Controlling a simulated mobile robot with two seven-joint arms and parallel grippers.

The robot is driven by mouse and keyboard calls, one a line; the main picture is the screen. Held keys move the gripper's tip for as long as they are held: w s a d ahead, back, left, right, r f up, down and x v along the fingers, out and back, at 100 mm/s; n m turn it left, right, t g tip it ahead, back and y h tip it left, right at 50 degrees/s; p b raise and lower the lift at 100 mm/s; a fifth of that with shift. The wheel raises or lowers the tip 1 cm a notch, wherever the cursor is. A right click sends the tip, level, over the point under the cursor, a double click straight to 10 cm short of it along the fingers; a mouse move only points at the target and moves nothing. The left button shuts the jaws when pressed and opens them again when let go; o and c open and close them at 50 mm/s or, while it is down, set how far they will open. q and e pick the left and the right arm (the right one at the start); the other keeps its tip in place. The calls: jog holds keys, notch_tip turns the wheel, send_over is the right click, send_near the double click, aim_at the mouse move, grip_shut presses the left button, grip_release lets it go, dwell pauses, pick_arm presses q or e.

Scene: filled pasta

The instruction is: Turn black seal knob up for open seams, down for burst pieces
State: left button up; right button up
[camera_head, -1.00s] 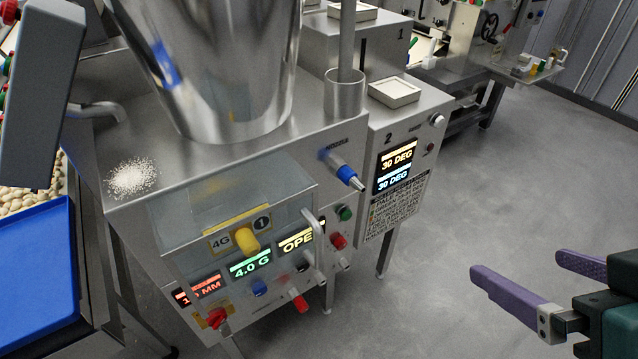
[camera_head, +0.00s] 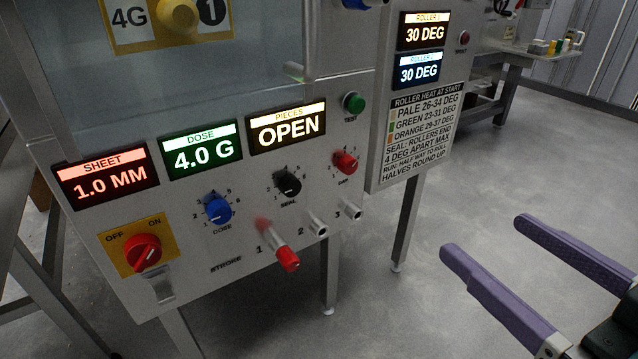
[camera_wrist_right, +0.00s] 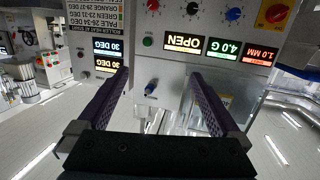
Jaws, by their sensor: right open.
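The black seal knob (camera_head: 287,184) sits on the machine's front panel, below the pieces display (camera_head: 288,127), which reads OPEN. The knob's white mark is hard to read. In the right wrist view the panel appears upside down, with the black knob (camera_wrist_right: 192,9) at the top edge. My right gripper (camera_head: 485,236) is open and empty, to the right of the panel and apart from it in the head view. Its two purple fingers also show in the right wrist view (camera_wrist_right: 160,75), spread wide. My left gripper is not in view.
The blue dose knob (camera_head: 217,208) and red gap knob (camera_head: 345,161) flank the black knob. A red-tipped stroke lever (camera_head: 287,258) sticks out below. A green test button (camera_head: 353,102) and a red on/off switch (camera_head: 143,252) are nearby. Open floor lies at right.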

notch_tip(320, 180, down, 13)
jog(key=s+a+n+y+b, duration=0.2)
jog(key=y+b, duration=0.2)
jog(key=b, duration=0.7)
pick_arm(q)
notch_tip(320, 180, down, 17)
jog(key=b, duration=0.2)
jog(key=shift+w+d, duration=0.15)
pick_arm(e)
jog(key=x, duration=0.9)
jog(key=shift+w+f, duration=0.2)
jog(key=shift+w, duration=0.25)
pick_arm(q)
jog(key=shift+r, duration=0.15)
pick_arm(e)
jog(key=shift+s, duration=0.1)
